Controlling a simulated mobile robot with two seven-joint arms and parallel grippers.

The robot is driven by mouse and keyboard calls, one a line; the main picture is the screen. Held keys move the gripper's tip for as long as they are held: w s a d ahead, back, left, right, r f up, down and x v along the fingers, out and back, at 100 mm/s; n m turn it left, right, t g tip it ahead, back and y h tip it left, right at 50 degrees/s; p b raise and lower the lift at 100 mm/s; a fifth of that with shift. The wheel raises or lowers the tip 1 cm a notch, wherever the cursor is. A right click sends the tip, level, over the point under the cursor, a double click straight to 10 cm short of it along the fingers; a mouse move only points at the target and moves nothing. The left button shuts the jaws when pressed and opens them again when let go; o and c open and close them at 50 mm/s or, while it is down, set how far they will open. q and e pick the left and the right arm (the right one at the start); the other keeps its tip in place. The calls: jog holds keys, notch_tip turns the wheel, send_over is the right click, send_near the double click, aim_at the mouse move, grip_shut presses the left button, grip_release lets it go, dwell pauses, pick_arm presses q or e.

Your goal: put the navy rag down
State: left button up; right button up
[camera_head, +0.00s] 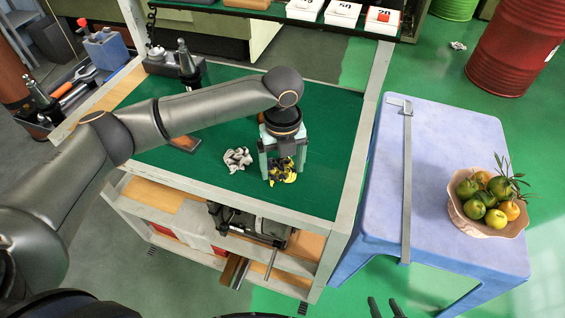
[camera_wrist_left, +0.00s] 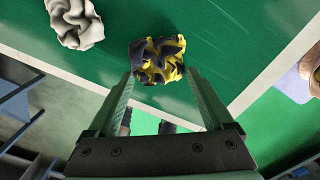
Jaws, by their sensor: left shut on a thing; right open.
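The navy rag (camera_head: 285,175) is a crumpled navy and yellow cloth at the green top of the cart (camera_head: 330,140). My left gripper (camera_head: 283,170) points down over it, shut on the rag, with a finger on each side. In the left wrist view the rag (camera_wrist_left: 157,60) shows at the fingertips (camera_wrist_left: 160,76), against the green top near its edge. I cannot tell whether its underside touches the top. My right gripper (camera_head: 385,306) shows only as dark fingertips at the bottom edge, apart and empty.
A crumpled grey rag (camera_head: 238,159) lies left of the navy one. A dark fixture (camera_head: 182,62) stands at the cart's back left. A blue table (camera_head: 440,150) at right bears a caliper (camera_head: 407,180) and a fruit bowl (camera_head: 485,217). The cart top's right part is clear.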

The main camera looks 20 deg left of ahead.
pick_arm(q)
jog(key=shift+f, duration=0.15)
jog(key=o, duration=0.9)
jog(key=shift+o, duration=0.2)
notch_tip(320, 180, up, 12)
jog(key=shift+r, duration=0.25)
